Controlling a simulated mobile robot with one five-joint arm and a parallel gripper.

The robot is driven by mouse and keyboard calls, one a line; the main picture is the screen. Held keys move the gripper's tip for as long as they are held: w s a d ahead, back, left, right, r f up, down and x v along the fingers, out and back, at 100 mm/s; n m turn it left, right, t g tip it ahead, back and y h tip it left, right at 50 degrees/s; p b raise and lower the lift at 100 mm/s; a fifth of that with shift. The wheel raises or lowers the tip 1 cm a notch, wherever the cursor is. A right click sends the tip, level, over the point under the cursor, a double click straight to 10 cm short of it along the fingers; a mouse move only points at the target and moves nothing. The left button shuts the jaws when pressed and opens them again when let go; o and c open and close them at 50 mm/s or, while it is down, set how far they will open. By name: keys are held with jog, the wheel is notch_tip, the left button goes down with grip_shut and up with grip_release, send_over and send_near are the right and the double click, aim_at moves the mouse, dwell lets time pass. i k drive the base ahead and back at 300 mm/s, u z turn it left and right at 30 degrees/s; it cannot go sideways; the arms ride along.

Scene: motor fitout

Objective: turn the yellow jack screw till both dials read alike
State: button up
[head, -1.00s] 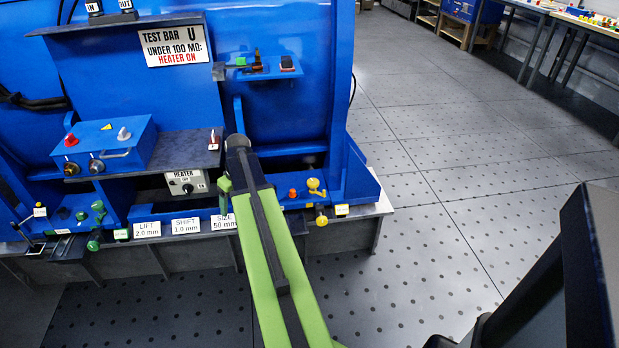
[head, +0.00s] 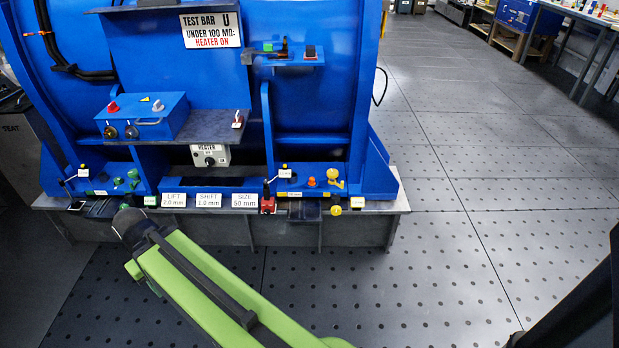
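A round yellow knob (head: 336,210) sticks out from the front edge of the machine's base at the right. A yellow fitting (head: 335,178) stands just above it on the blue foot; I cannot tell which part is the screw itself. Small posts with pale tags stand at the left foot (head: 83,172) and the right foot (head: 285,171); they may be the dials, but no reading is legible. The dark end of my arm (head: 130,224) is in front of the base at the left, well apart from the yellow knob. Its fingers cannot be made out.
Green knobs (head: 133,175) sit on the left foot and a red fitting (head: 268,204) on the front edge. White cards (head: 209,200) read lift 2.0 mm, shift 1.0 mm, size 50 mm. The floor (head: 440,270) at right is clear.

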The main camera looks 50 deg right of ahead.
aim_at(331, 174)
jog(key=u, duration=4.65)
jog(key=i, duration=0.1)
jog(key=z, duration=2.6)
jog(key=k, duration=0.55)
jog(key=z, duration=2.15)
jog(key=i, duration=1.5)
jog(key=u, duration=0.05)
